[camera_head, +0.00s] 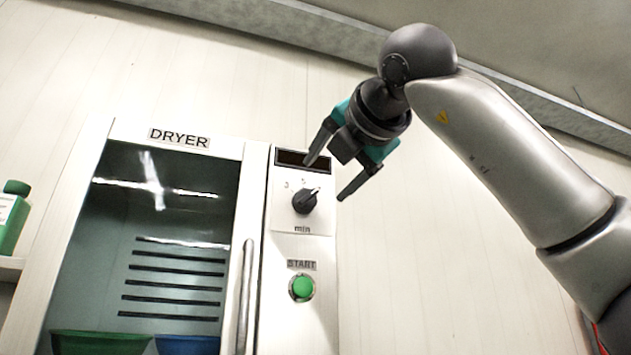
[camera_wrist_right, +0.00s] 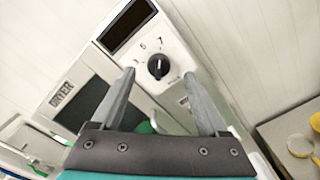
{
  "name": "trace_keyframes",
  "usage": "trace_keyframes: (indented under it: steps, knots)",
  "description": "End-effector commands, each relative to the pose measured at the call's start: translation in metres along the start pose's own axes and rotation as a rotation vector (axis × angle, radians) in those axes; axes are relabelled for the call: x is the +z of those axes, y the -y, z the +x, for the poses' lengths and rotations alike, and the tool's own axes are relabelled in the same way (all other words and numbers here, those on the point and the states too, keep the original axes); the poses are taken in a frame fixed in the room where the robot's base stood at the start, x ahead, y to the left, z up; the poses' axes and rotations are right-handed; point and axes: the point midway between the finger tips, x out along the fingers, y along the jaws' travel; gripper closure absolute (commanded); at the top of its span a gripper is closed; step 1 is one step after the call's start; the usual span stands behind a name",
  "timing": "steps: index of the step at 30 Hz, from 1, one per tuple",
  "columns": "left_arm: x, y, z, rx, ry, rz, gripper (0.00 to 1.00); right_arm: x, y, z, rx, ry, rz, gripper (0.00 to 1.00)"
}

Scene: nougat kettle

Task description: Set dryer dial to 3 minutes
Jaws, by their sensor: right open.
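The dryer (camera_head: 255,180) has a black round dial (camera_head: 304,201) on its control panel, under a dark display (camera_head: 290,157). The marks 3 and 5 read above the dial; its pointer seems to lie to the right of 5. My right gripper (camera_head: 324,180) is open and empty, in front of the panel at the dial's upper right. Its fingers appear apart from the dial. My left gripper is not in view.
A green START button (camera_head: 302,287) sits below the dial. The dryer's glass door has a vertical handle (camera_head: 245,295) left of the panel. Green and blue bowls (camera_head: 100,343) show behind the glass. A green bottle (camera_head: 12,218) stands at the left. A table with yellow items (camera_wrist_right: 300,146) lies at right.

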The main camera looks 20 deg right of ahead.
Motion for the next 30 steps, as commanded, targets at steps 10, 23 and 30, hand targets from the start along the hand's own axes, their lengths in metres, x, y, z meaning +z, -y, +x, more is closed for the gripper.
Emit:
trace_keyframes:
  steps: [10, 23, 30]
  knots:
    - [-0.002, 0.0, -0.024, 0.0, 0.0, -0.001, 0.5, 0.001, -0.001, 0.058, -0.001, -0.001, 0.0, 0.23]
    - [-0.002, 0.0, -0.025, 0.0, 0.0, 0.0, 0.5, -0.001, 0.0, 0.067, 0.001, -0.001, 0.0, 0.23]
    - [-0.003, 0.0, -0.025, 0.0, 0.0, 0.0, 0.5, -0.001, 0.0, 0.067, 0.001, -0.001, 0.0, 0.5]
